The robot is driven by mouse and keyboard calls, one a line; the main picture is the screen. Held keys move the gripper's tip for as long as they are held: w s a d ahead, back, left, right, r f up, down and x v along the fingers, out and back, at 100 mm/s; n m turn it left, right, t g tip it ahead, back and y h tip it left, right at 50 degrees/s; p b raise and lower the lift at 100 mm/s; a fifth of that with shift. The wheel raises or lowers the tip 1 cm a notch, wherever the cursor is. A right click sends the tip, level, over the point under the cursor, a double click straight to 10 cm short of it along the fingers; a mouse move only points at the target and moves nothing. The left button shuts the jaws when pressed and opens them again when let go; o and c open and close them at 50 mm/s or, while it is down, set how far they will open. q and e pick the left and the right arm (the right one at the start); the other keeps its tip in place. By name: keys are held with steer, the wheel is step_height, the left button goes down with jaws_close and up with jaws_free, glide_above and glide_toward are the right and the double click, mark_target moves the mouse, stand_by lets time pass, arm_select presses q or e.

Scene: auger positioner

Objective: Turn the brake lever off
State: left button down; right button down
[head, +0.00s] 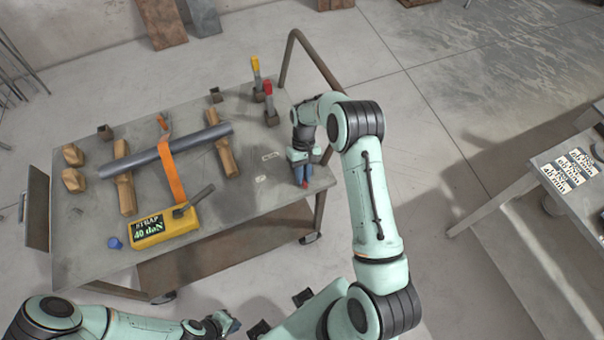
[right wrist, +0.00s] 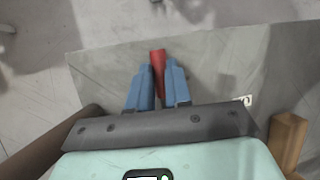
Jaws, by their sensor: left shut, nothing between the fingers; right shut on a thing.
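A red handle (right wrist: 158,58), which looks like the brake lever's, stands between the blue fingers of my right gripper (right wrist: 158,88) in the right wrist view. The right gripper (head: 304,184) is shut on it near the right corner of the table (head: 245,205) in the head view. The lever's lower part is hidden by the fingers, so its tilt cannot be told. Two more levers, one with a yellow handle (head: 256,66) and one with a red handle (head: 268,88), stand at the table's back edge. My left gripper (head: 232,325) is shut and empty, low in front of the table.
A grey pipe (head: 205,136) lies on wooden blocks (head: 124,180) under an orange strap (head: 171,172). A yellow strap box (head: 165,228) and a blue cap (head: 114,243) are at the front. A bent tube rail (head: 318,62) rises behind my right arm. Another table (head: 560,200) stands right.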

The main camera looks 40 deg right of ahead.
steer(key=c, duration=1.1)
jaws_free()
steer(key=shift+o, duration=0.2)
arm_select(q)
steer(key=shift+w+r+p, duration=0.75)
steer(key=shift+w+r, duration=0.05)
steer(key=shift+r, duration=0.2)
arm_select(e)
steer(key=v, duration=1.3)
steer(key=shift+r, duration=0.2)
arm_select(q)
steer(key=shift+s, duration=0.1)
arm_select(e)
steer(key=shift+s+d+f, duration=0.1)
